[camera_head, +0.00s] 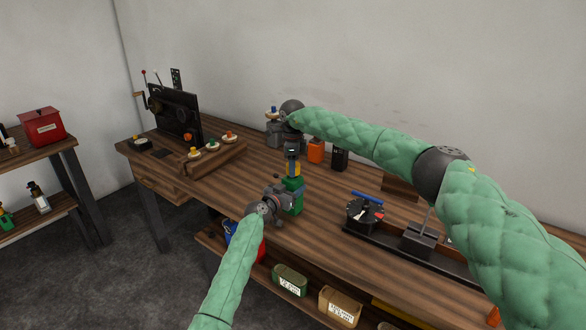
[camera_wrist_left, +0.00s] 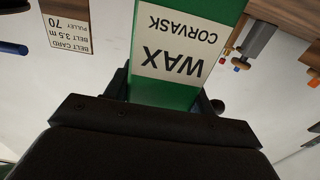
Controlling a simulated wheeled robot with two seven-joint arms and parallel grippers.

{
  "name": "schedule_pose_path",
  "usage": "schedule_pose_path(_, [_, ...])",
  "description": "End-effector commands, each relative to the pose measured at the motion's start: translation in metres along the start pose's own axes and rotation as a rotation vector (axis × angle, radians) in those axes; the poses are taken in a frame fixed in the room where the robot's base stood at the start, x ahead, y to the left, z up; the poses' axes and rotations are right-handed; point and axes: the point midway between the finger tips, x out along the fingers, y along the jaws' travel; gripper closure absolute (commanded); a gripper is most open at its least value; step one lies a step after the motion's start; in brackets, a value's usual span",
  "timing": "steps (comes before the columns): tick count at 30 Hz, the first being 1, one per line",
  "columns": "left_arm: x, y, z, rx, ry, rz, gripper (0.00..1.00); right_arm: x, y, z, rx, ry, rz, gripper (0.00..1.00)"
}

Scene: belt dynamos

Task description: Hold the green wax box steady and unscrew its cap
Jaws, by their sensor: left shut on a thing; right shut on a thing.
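The green wax box (camera_head: 296,198) stands upright near the front edge of the workbench. In the left wrist view the wax box (camera_wrist_left: 153,92) shows its pale WAX CORVASK label upside down between my fingers. My left gripper (camera_head: 286,197) is shut on the box's body from the front left.
Behind the box stand an orange container (camera_head: 316,151) and a black one (camera_head: 340,158). A wooden rack (camera_head: 215,158) with coloured knobs is at left. A black device with a blue handle (camera_head: 367,197) is at right. Labelled bins (camera_head: 290,281) sit below the bench front.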

Motion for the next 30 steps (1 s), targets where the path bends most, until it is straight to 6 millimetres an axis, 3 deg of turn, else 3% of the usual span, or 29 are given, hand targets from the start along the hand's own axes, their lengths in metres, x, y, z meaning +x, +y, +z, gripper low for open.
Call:
schedule_pose_path(20, [0.000, -0.001, 0.000, 0.000, 0.000, -0.001, 1.00, -0.010, 0.000, 0.000, 0.000, 0.000, 0.000, 0.83])
schedule_pose_path(30, [0.000, -0.001, 0.000, 0.000, 0.000, -0.001, 1.00, -0.044, 0.000, 0.000, 0.000, -0.001, 0.000, 0.83])
